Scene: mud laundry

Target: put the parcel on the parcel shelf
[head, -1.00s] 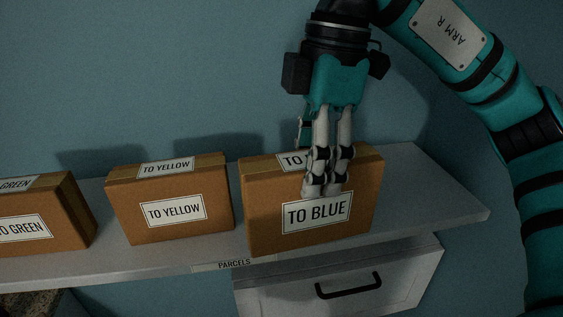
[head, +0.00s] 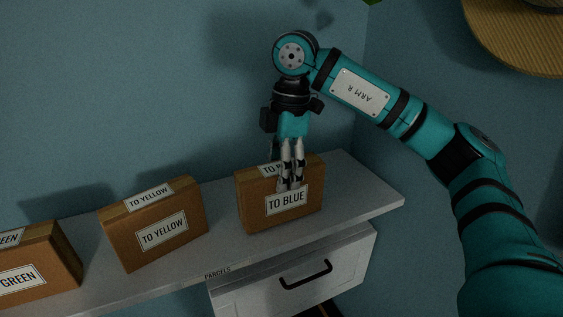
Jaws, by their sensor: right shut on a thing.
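A brown parcel labelled "TO BLUE" (head: 253,212) stands upright at the right part of the grey shelf marked "PARCELS" (head: 345,192). My right gripper (head: 290,184) comes down from above and is shut on this parcel, its pale fingers over the front face and partly hiding the top label. The parcel's base appears at the shelf surface; I cannot tell whether it touches. My left gripper is not in view.
A "TO YELLOW" parcel (head: 152,225) stands to the left, with a gap between. A "TO GREEN" parcel (head: 40,267) is further left. A white drawer (head: 300,272) with a black handle is below the shelf. The shelf's right end is free.

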